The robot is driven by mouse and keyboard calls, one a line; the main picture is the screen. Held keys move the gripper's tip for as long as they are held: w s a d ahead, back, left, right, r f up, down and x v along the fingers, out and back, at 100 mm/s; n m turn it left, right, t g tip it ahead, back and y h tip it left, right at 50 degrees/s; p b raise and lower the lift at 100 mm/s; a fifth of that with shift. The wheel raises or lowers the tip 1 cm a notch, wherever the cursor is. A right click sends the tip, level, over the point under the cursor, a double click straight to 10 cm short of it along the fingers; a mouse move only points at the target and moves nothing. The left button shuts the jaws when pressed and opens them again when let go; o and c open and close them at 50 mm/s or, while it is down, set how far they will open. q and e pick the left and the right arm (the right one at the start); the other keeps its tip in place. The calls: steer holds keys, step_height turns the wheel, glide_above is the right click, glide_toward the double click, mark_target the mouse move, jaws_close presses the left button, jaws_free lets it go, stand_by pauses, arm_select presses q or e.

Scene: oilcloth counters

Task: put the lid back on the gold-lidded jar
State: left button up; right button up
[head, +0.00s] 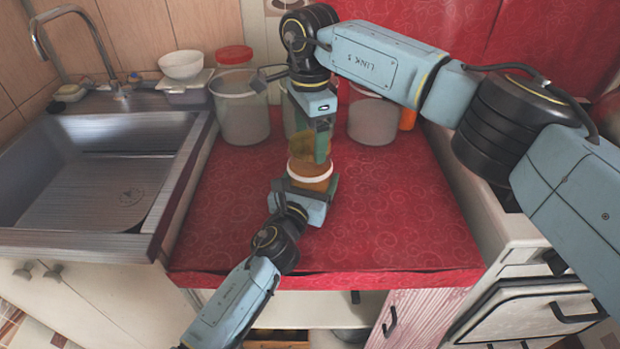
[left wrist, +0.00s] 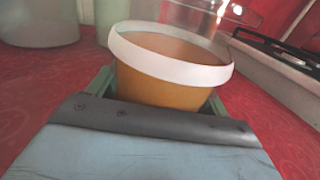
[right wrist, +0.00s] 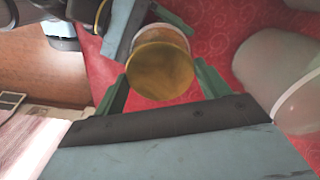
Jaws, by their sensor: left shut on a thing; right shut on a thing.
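The jar (head: 311,172) is amber with a white rim and stands upright over the red counter. My left gripper (head: 308,188) is shut on its lower body. The left wrist view shows the jar (left wrist: 165,80) between the fingers, its top open. My right gripper (head: 322,145) points down from above and is shut on the gold lid (head: 308,147). The lid looks tilted and is above the jar's rim, partly hidden by a finger. In the right wrist view the round gold lid (right wrist: 160,70) sits between the fingers, with the pale jar rim (right wrist: 160,34) just beyond it.
A translucent tub (head: 240,115) stands behind on the left, and another tub (head: 373,118) behind on the right. A red-lidded container (head: 234,55) and a white bowl (head: 182,64) are farther back. A sink (head: 95,170) is left; the counter's front right is clear.

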steer(key=m, duration=0.3)
steer(key=shift+m, duration=0.3)
steer(key=m, duration=0.3)
steer(key=shift+m, duration=0.4)
steer(key=m, duration=0.7)
steer(key=shift+m, duration=0.3)
steer(key=o, duration=1.2)
steer(key=shift+c, duration=0.2)
step_height(320, 180, up, 12)
